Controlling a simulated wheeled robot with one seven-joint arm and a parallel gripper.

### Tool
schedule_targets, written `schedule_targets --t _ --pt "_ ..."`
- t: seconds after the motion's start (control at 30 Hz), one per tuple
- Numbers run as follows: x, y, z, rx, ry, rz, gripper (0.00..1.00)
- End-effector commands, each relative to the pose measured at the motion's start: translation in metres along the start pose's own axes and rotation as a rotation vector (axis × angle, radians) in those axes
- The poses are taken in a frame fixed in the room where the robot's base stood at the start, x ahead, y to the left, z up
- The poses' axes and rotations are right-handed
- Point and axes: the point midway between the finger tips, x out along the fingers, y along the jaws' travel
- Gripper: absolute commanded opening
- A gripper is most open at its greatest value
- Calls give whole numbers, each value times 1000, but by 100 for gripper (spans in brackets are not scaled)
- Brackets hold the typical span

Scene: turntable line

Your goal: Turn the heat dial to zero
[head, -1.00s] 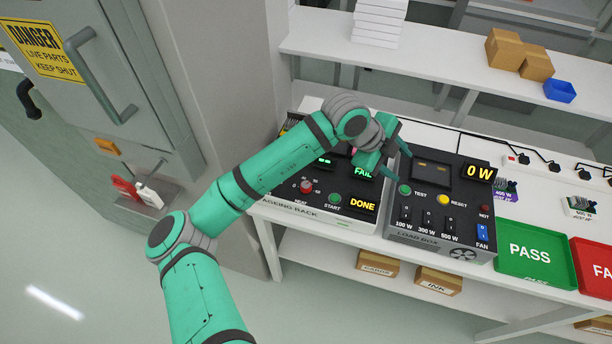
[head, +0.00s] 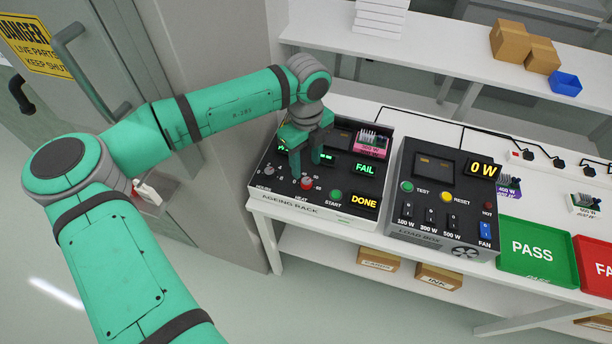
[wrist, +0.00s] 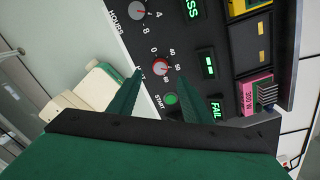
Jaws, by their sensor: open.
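The heat dial is a red knob (head: 307,183) on the front of the black ageing rack (head: 290,207), left of the green START button. In the wrist view the red heat dial (wrist: 161,69) shows just beyond the fingertips, with a scale starting at 0; its exact setting is too small to tell. My gripper (head: 306,168) is over the left part of the rack, fingers pointing down near the dial. In the wrist view my gripper (wrist: 187,75) is open, its two green fingers apart with nothing between them. The fingers do not appear to touch the dial.
A grey HOURS knob (head: 269,170) is left of the dial. The green START button (head: 336,196) is close on the right. A pink board (head: 372,143) sits in the rack. The load box (head: 440,200) stands to the right, then the green PASS tray (head: 532,246).

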Motion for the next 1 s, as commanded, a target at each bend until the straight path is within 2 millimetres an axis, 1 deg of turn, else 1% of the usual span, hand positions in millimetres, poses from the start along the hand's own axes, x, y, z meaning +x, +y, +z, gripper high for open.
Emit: schedule_targets --t 0.03,0.2,0.4,0.6,0.83,0.87,0.9,0.97,1.0 --pt "10 1 0 0 1 3 45" --pt "39 0 -1 0 1 2 45" --pt "62 0 -1 0 2 1 45" --pt "70 0 0 0 1 -2 45" --pt "70 0 0 -2 1 -1 45" --pt "70 0 0 -2 1 -1 38" --pt "70 0 0 -2 1 -1 28" --pt "70 1 0 -2 1 -1 14" --pt "70 1 1 -3 1 -1 4"
